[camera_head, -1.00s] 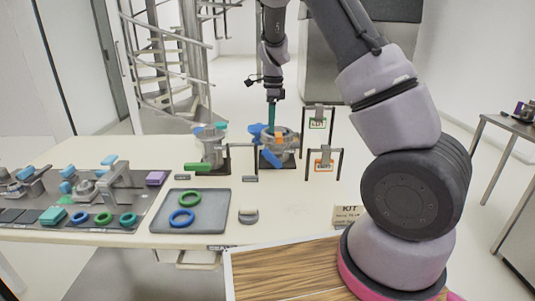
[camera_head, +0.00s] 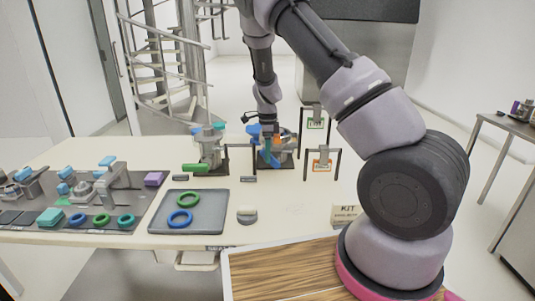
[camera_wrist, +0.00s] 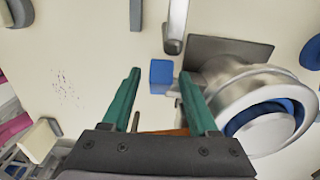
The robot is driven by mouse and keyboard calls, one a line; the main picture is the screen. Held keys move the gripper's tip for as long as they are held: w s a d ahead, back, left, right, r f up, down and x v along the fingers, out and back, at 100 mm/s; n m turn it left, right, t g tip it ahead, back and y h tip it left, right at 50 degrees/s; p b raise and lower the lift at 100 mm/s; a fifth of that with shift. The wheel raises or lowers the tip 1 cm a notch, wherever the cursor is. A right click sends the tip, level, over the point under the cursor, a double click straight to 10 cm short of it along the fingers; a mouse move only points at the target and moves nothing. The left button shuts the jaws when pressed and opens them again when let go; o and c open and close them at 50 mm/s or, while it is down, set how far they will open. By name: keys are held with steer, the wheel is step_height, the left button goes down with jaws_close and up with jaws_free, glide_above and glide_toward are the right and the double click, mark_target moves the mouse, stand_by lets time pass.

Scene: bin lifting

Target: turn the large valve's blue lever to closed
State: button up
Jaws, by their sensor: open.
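The large valve (camera_head: 285,143) is a grey metal body on a dark base plate on the table; in the wrist view it shows as a round grey body (camera_wrist: 240,92) with a blue ring inside. Its blue lever (camera_head: 272,158) slants down toward the front in the head view. In the wrist view the lever's blue end (camera_wrist: 161,72) lies just beyond and between my fingertips. My gripper (camera_wrist: 157,75) has two teal fingers, open and empty, with the valve body close beside the right finger. In the head view my gripper (camera_head: 268,143) is over the valve, partly covering it.
A smaller valve with a green lever (camera_head: 197,167) stands to the left. A grey tray (camera_head: 160,222) holds a green and a blue ring.

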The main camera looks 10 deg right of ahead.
steer(key=shift+c, duration=0.3)
jaws_close()
stand_by(1.2)
